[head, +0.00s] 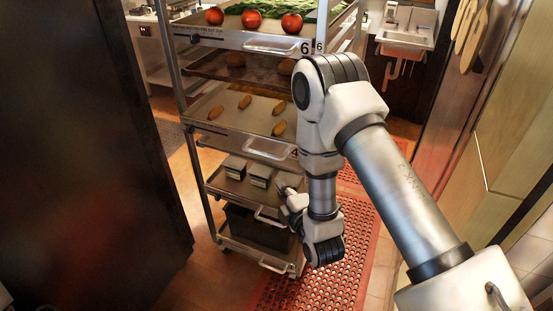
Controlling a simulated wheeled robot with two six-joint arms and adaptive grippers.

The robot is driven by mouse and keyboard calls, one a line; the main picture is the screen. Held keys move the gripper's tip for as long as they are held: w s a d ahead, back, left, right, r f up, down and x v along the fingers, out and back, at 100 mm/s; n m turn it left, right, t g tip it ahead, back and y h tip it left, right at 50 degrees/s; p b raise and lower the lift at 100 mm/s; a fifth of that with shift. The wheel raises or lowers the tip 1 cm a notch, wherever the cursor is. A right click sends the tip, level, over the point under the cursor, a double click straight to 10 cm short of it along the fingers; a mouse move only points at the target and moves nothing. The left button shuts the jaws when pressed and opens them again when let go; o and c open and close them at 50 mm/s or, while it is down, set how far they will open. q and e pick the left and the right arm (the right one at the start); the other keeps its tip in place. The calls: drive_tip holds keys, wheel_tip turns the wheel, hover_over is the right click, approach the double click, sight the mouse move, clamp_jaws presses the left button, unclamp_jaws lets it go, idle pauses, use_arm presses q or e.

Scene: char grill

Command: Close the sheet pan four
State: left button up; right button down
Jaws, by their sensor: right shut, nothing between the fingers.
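The sheet pan marked 4 (222,116) is a grey metal pan in the wheeled rack, holding several brown potatoes. Its front handle (270,148) faces me, with the 4 label at its right. I cannot tell how far the pan sticks out of the rack. My right gripper (287,190) is shut and empty, below pan four's handle and near the right front of the lower pan with boxes. My forearm hides part of the rack's right side. My left gripper is not in view.
The top pan (230,38), marked 6, holds tomatoes and greens. A lower pan (218,184) holds small boxes; a dark bin (250,225) sits below. A dark panel (85,150) stands at left. A red perforated mat (330,275) covers floor at right. A sink (405,35) is behind.

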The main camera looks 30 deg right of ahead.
sight(277, 146)
drive_tip(key=w+d+p, duration=0.1)
drive_tip(key=w, duration=0.2)
drive_tip(key=w+d+f+p, duration=0.1)
drive_tip(key=w, duration=0.2)
drive_tip(key=w+d+p, duration=0.1)
drive_tip(key=w+p, duration=0.1)
drive_tip(key=w, duration=0.2)
drive_tip(key=shift+d+f, duration=0.3)
drive_tip(key=shift+w+d+f, duration=0.1)
drive_tip(key=shift+f, duration=0.05)
drive_tip(key=w+d, duration=0.1)
drive_tip(key=d, duration=0.1)
drive_tip(key=w+d+b, duration=0.1)
drive_tip(key=shift+w+d, duration=0.35)
drive_tip(key=shift+w, duration=0.05)
drive_tip(key=shift+a+r, duration=0.15)
drive_tip(key=shift+r, duration=0.15)
